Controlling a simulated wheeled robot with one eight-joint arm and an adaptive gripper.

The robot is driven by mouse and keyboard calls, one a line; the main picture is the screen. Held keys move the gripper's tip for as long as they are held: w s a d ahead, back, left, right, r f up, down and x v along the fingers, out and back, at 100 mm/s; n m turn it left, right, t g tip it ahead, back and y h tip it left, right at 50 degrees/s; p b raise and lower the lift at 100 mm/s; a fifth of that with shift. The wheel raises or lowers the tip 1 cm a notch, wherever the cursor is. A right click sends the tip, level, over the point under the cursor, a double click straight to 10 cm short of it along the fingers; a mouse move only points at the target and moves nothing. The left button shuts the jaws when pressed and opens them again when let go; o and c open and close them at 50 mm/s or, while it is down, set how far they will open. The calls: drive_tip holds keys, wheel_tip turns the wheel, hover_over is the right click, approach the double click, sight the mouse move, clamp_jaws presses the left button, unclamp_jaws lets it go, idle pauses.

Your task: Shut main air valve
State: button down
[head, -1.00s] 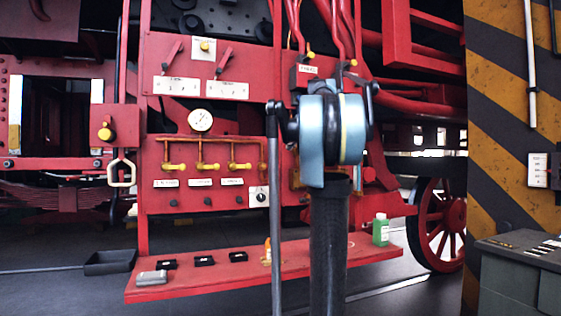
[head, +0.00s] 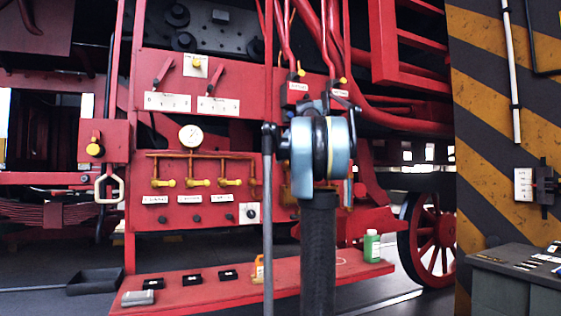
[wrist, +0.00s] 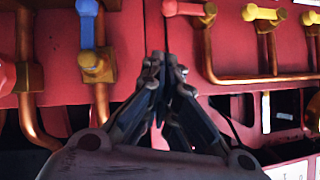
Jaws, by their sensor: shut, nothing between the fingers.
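In the wrist view my gripper (wrist: 166,68) is shut and empty, its fingertips close to the red panel. Left of it is a valve with a blue handle (wrist: 87,22) on a copper pipe, the handle lying along the pipe. At the left edge is a red-handled valve (wrist: 6,76), partly cut off. To the right are yellow-handled valves (wrist: 184,8), their handles across their pipes. I cannot tell from any label which is the main air valve. In the head view yellow valves (head: 195,183) sit below a gauge (head: 191,136); my arm hides my gripper and the blue and red handles.
Two labelled levers (head: 163,71) are above the gauge. A red shelf (head: 205,298) below carries small black boxes and a green bottle (head: 372,246). A striped pillar (head: 500,150) and grey cabinet (head: 515,283) stand at the right. Copper pipes (wrist: 245,80) run near my fingers.

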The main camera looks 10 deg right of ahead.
sight(261, 183)
drive_tip(key=w+a+f, duration=0.3)
drive_tip(key=w+f, duration=0.2)
drive_tip(key=f, duration=0.2)
drive_tip(key=shift+w+f, duration=0.15)
drive_tip(key=shift+w, duration=0.1)
drive_tip(key=shift+a, duration=0.1)
